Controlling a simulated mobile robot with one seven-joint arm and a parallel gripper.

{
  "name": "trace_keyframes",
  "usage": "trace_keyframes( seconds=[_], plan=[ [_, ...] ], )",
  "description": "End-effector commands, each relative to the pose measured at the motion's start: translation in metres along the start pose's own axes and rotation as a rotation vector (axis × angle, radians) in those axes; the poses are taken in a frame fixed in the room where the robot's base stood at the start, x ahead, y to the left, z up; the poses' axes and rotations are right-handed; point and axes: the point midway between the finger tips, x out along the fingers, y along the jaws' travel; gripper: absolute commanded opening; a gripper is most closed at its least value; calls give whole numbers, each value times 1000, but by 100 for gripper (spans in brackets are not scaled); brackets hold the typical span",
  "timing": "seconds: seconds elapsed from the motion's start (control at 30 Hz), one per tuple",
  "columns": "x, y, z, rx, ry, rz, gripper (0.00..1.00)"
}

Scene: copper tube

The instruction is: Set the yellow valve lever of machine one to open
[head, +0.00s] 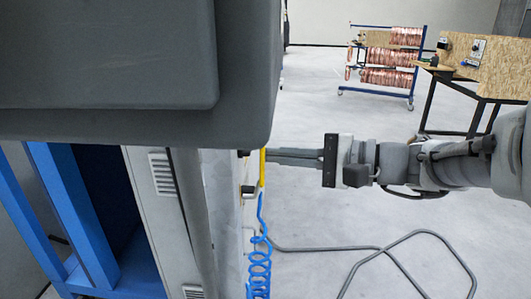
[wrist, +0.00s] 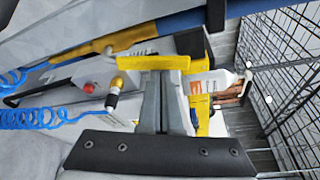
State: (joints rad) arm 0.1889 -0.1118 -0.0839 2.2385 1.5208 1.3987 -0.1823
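The yellow valve lever (head: 262,168) shows in the head view as a thin upright strip on the side of the machine (head: 222,195). In the wrist view a flat yellow bar (wrist: 153,62), which looks like this lever, lies across the tips of my gripper (wrist: 170,78). My gripper comes in from the right in the head view (head: 268,157), its tips at the lever. The two grey fingers lie close together. The lever crosses them rather than sitting between them, and I cannot tell whether they touch it. The valve body behind the fingers is mostly hidden.
A blue coiled hose (head: 259,268) hangs below the lever. A grey cable (head: 330,249) lies on the floor. A wire mesh fence (wrist: 285,60) and a white bottle (wrist: 212,82) show at right in the wrist view. A copper rack (head: 388,62) and wooden bench (head: 480,75) stand farther back.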

Motion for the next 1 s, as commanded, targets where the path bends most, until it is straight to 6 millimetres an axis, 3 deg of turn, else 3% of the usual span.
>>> trace_keyframes(
  seconds=[0.4,1.0],
  plan=[
    [-8,0,12,3,-2,1,0],
    [-9,1,14,3,-1,2,0]
  ],
)
